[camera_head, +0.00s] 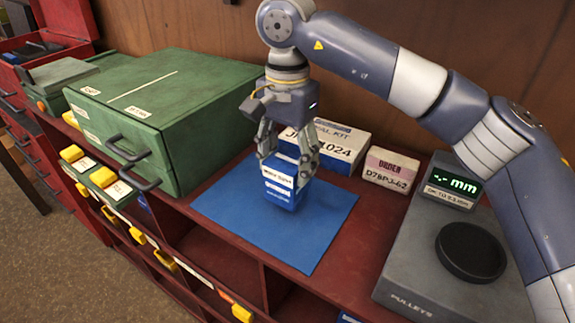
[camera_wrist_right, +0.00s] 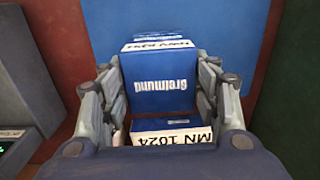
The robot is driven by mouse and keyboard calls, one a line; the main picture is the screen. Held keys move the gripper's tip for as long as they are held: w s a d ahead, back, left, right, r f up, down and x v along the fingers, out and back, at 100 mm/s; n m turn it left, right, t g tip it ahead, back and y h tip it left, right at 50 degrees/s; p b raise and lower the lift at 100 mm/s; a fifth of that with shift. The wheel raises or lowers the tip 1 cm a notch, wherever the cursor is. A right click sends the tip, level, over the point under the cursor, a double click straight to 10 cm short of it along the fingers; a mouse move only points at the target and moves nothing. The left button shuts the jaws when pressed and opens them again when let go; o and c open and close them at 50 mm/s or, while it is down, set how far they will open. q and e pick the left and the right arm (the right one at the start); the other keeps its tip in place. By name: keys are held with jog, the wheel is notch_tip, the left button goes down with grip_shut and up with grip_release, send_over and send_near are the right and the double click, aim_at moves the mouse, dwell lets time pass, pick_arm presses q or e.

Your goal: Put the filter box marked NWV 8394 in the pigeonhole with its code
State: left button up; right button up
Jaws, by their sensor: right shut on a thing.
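A blue and white filter box (camera_head: 283,188) is over the blue mat (camera_head: 225,202) on the red bench top. My right gripper (camera_head: 287,165) points down and is shut on this box, one finger on each side. The right wrist view shows the blue box (camera_wrist_right: 160,85) upright between the fingers (camera_wrist_right: 162,100), with upside-down "Greimund" lettering. A white label on it is foreshortened and hard to read. I cannot tell whether the box touches the mat. Open pigeonholes (camera_head: 225,255) lie under the bench top, with yellow tabs along the front. My left gripper is not in view.
A green case (camera_head: 175,105) stands left of the mat. Behind the mat are a white kit box (camera_head: 343,148) ending in 1024 and a pink-white order box (camera_head: 390,170).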

notch_tip(320, 180, down, 3)
jog(key=shift+r+p, duration=0.1)
jog(key=shift+p, duration=0.65)
jog(key=shift+f+b, duration=0.3)
jog(key=shift+b, duration=0.05)
jog(key=o, duration=1.2)
jog(key=shift+o, duration=0.9)
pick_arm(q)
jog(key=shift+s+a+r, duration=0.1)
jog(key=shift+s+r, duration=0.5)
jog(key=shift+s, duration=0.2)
pick_arm(e)
jog(key=shift+r, duration=0.15)
